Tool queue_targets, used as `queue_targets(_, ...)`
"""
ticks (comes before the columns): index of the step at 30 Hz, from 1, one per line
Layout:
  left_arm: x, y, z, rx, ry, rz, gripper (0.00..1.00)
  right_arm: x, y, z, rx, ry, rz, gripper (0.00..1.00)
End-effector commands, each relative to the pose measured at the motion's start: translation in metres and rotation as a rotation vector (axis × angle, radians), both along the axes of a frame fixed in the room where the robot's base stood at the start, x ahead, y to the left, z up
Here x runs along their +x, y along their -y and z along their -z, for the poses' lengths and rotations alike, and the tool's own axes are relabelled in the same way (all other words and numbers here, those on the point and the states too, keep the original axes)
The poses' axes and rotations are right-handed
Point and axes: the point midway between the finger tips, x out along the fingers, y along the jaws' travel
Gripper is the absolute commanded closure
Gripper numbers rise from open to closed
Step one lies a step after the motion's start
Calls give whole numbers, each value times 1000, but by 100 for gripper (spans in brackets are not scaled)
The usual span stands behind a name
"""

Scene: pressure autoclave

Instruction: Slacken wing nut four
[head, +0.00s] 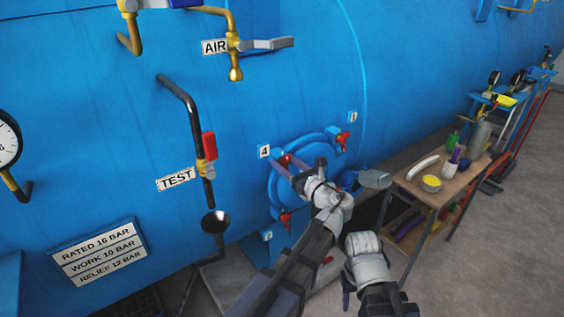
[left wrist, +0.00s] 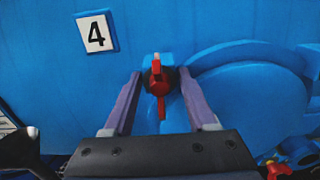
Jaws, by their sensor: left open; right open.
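Wing nut four is red on a dark round base and sits beside the "4" label (head: 264,152) on the blue autoclave. In the left wrist view the wing nut (left wrist: 158,85) stands with its wings nearly upright, and the "4" label (left wrist: 96,32) is up and left of it. My left gripper (head: 288,166) is open at the wing nut. In the left wrist view its two purple fingers (left wrist: 160,98) stand on either side of the nut, with gaps showing. In the head view the nut is partly hidden by the gripper. My right gripper (head: 350,285) is low, right of the left arm.
Other red wing nuts sit on the round door, near label 1 (head: 343,139) and at the bottom (head: 286,219). A wooden table (head: 436,195) with a tape roll and bottles stands to the right. A black funnel (head: 215,222) is left of the door.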

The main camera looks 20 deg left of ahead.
Motion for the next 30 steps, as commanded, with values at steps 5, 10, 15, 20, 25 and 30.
queue_targets(5,0,0,0,0,0,0,57,0,0,0,0,0,0,50)
queue_targets(10,0,0,0,0,0,0,76,0,0,0,0,0,0,50)
queue_targets(15,0,0,0,0,0,0,95,0,0,0,0,0,0,50)
queue_targets(20,0,0,0,0,0,0,100,0,0,0,0,0,0,50)
queue_targets(25,0,0,0,0,0,0,100,0,0,0,0,0,0,50)
queue_targets(30,0,0,0,-10,13,0,100,0,0,0,0,0,0,50)
